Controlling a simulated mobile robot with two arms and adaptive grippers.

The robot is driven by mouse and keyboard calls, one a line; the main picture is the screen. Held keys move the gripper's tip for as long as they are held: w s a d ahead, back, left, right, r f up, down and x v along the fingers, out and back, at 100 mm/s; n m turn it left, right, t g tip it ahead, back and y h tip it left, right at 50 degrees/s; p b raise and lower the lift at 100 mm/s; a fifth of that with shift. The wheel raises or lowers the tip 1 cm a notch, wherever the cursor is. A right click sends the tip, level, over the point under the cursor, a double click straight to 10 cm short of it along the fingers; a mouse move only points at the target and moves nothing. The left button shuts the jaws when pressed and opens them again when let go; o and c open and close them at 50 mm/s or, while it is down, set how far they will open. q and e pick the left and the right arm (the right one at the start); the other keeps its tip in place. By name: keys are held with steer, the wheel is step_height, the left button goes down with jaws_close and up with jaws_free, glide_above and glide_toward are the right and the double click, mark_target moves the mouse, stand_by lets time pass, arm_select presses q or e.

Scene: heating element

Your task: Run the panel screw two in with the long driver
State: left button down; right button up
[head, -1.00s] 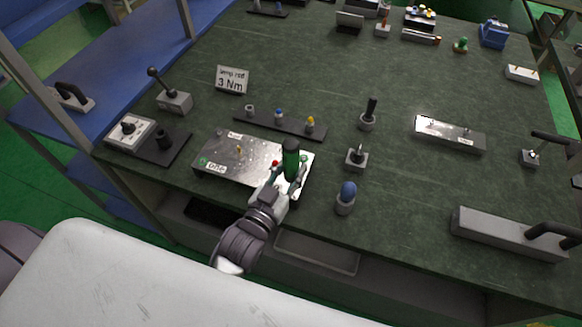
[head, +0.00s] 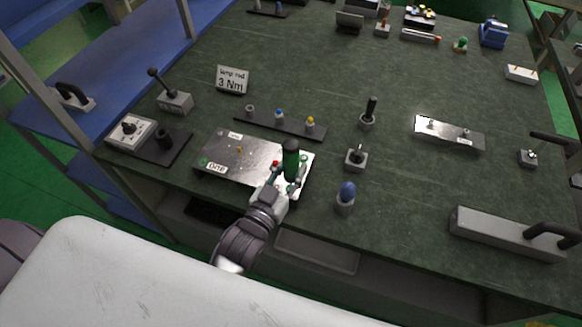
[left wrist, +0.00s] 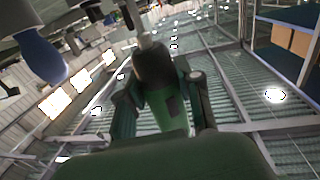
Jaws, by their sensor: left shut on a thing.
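My left gripper (head: 288,181) is shut on a green and black driver (head: 291,160), which stands roughly upright over the right part of the metal panel (head: 222,160). The driver also shows in the left wrist view (left wrist: 160,85), held between the fingers. The panel lies near the table's front edge and carries small labels, a brass-coloured piece and a red piece beside the gripper. The driver's tip and whatever is under it are hidden by the gripper, so I cannot tell whether it touches a screw. My right gripper is not in view.
A dark rack (head: 262,123) with several small coloured pieces stands just behind the panel. A sign reading 3 Nm (head: 232,79) is farther back. A blue-topped holder (head: 346,196) and a small grey holder (head: 356,158) stand right of the gripper.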

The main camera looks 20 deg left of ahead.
mark_target(287, 164)
arm_select(q)
steer(key=shift+r+p, duration=2.05)
steer(key=shift+r, duration=0.4)
